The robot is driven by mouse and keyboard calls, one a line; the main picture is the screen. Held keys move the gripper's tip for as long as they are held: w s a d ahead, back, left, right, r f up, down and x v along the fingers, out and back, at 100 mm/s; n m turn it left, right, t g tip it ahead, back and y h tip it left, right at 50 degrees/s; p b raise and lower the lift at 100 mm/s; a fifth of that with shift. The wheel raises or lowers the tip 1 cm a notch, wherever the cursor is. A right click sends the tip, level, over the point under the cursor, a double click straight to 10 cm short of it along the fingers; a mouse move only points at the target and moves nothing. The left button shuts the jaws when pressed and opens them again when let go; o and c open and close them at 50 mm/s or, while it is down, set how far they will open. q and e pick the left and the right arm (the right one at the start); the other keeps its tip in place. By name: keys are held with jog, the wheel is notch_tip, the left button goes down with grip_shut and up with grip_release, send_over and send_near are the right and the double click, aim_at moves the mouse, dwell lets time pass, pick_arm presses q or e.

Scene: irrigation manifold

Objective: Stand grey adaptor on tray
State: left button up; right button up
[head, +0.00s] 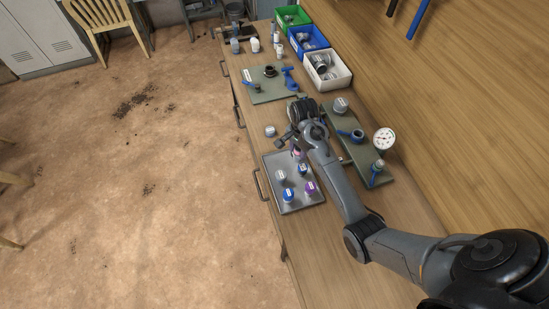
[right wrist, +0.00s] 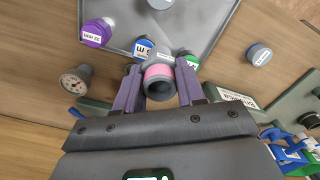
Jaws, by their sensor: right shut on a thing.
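My right gripper (head: 297,142) is shut on a grey adaptor with a pink band (right wrist: 158,75). In the right wrist view the gripper's two fingers (right wrist: 158,88) press on its sides and its open dark end faces the camera. In the head view the adaptor is mostly hidden by the gripper, over the far part of the grey metal tray (head: 272,164). The tray also shows in the right wrist view (right wrist: 205,25). I cannot tell whether the adaptor touches it. My left gripper is not in view.
The tray bears several capped fittings, including a purple one (head: 310,188), a blue one (head: 288,196) and a grey one (head: 281,176).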

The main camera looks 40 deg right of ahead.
jog(key=shift+w+a+f+b, duration=0.1)
jog(key=shift+w+a+f, duration=0.6)
jog(key=shift+w+f, duration=0.7)
jog(key=shift+w+a+f+b, duration=0.1)
jog(key=shift+w+a+f, duration=0.55)
jog(key=shift+w+f, duration=0.8)
jog(key=shift+w+a+f+b, duration=0.1)
jog(key=shift+w+a+f, duration=0.6)
jog(key=shift+w+f, duration=0.7)
jog(key=shift+s+f, duration=0.3)
jog(key=shift+f, duration=0.1)
jog(key=shift+f, duration=0.1)
jog(key=o, duration=1.2)
jog(key=shift+c, duration=0.2)
